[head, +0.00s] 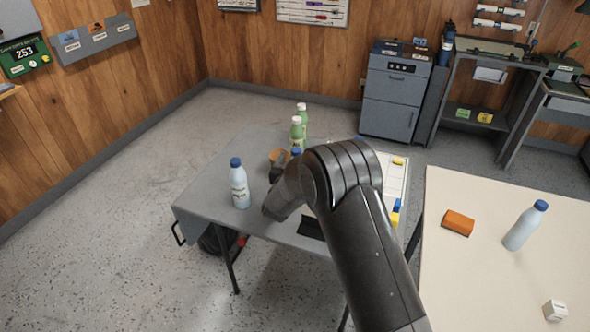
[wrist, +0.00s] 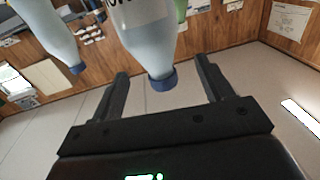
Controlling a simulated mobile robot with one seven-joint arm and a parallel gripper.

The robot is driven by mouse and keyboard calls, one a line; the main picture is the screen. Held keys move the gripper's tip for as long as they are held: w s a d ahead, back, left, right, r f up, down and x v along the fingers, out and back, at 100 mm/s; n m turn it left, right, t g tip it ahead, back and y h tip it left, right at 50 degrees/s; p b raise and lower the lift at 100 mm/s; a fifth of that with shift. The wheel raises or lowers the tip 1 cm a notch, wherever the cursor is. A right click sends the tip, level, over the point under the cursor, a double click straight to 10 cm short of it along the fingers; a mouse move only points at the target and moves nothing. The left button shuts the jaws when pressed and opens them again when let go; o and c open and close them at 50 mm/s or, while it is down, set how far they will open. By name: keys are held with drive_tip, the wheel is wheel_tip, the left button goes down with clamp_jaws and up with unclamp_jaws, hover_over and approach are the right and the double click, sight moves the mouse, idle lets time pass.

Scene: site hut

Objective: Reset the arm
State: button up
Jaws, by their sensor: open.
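In the head view my arm reaches over the grey table (head: 205,190), and my gripper is not clearly seen there. In the wrist view my gripper (wrist: 162,68) is open, its two fingers apart. That view looks upside down. A pale bottle with a blue cap (wrist: 162,80) shows between the fingers; I cannot tell how deep it is. A second blue-capped bottle (wrist: 48,28) shows at upper left and part of a green bottle (wrist: 181,10) behind. In the head view a blue-capped bottle (head: 240,187) stands upright on the grey table, left of my arm.
Green bottles with white caps (head: 297,132) and a brown bowl (head: 277,155) stand toward the grey table's back. Floor at left is clear.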

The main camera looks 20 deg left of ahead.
drive_tip(key=shift+r, duration=0.6)
drive_tip(key=shift+r, duration=0.1)
